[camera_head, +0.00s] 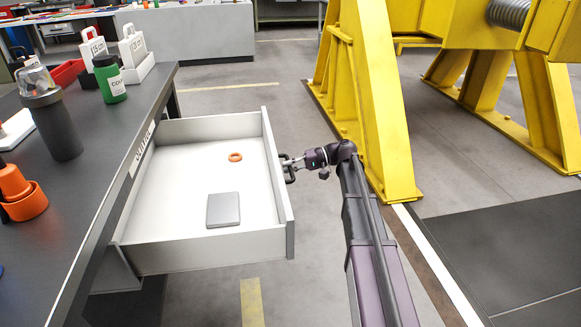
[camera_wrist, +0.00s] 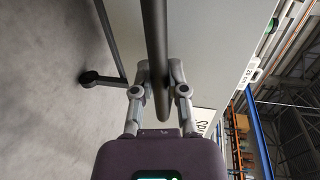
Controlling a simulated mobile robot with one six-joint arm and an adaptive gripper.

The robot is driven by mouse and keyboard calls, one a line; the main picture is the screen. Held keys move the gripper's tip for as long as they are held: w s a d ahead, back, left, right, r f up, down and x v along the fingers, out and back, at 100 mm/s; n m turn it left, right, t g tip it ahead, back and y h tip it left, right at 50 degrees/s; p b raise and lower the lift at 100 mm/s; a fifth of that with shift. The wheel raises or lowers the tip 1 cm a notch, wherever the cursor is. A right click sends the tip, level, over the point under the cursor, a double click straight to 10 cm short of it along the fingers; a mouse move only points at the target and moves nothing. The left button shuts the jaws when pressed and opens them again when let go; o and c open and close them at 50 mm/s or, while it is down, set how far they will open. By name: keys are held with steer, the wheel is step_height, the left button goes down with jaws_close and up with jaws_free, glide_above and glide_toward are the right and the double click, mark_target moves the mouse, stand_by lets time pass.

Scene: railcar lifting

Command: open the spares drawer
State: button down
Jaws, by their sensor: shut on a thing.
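The spares drawer (camera_head: 160,205) stands pulled far out from under the dark workbench, with its white inside showing. Inside it lie an orange ring (camera_head: 235,156) and a flat grey block (camera_head: 223,210). My gripper (camera_head: 287,164) is at the outer side of the drawer front, at its dark handle (camera_head: 291,172). In the wrist view, my gripper's two fingers (camera_wrist: 159,88) are closed around the dark handle bar (camera_wrist: 154,35). The drawer front (camera_wrist: 205,30) fills the upper right of that view.
The workbench top (camera_head: 105,135) carries a dark bottle (camera_head: 58,128), a green bottle (camera_head: 109,80), white tags and an orange item (camera_head: 20,195). A yellow stand (camera_head: 365,100) rises close to the right of my arm. Grey floor (camera_head: 225,98) lies open beyond the drawer.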

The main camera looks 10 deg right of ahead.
steer(key=shift+s+a, duration=0.1)
steer(key=c, duration=0.6)
jaws_free()
steer(key=shift+c, duration=0.2)
